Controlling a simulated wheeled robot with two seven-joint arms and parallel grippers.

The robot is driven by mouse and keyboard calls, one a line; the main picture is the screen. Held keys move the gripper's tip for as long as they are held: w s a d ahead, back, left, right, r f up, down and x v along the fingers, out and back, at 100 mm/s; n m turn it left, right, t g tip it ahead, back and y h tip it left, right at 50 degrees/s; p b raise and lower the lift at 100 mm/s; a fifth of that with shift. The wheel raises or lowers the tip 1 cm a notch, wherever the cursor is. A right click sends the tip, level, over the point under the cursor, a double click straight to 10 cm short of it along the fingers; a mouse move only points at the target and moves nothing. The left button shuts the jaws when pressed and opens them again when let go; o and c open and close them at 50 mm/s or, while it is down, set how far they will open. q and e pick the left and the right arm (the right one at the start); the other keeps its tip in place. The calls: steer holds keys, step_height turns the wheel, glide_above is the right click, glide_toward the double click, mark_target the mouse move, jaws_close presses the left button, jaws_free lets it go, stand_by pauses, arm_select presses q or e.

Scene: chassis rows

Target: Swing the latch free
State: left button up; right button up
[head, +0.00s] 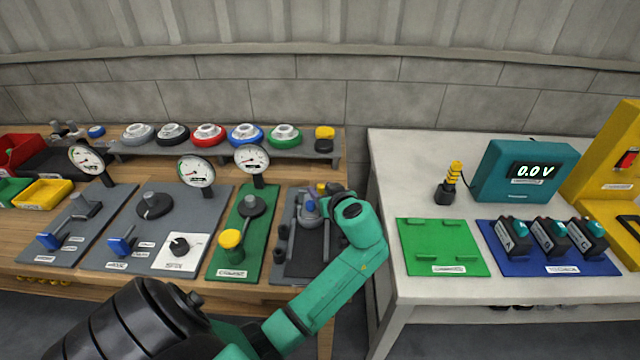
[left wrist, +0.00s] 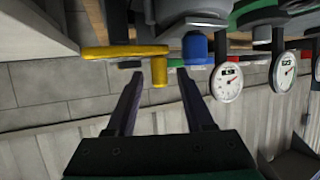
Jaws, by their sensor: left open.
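A yellow T-shaped handle, which looks like the latch (left wrist: 110,52), shows in the left wrist view, with a short stem pointing down between my finger tips. A bit of yellow, likely the same latch (head: 321,188), shows in the head view at the back of a grey panel beside my gripper. My left gripper (left wrist: 160,76) is open, its two dark fingers on either side of the stem; I cannot tell whether they touch it. In the head view, my green wrist hides most of the fingers and part of the panel. My right gripper is not in view.
Next to the grey panel (head: 297,268) stands a green panel (head: 225,262) with a yellow knob and a gauge. A shelf with coloured round knobs (head: 208,134) runs behind. A separate pale table (head: 400,180) with a teal meter (head: 512,175) stands at the right.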

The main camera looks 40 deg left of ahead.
arm_select(q)
steer(key=shift+x, duration=0.8)
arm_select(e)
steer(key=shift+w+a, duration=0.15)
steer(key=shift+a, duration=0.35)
arm_select(q)
jaws_close()
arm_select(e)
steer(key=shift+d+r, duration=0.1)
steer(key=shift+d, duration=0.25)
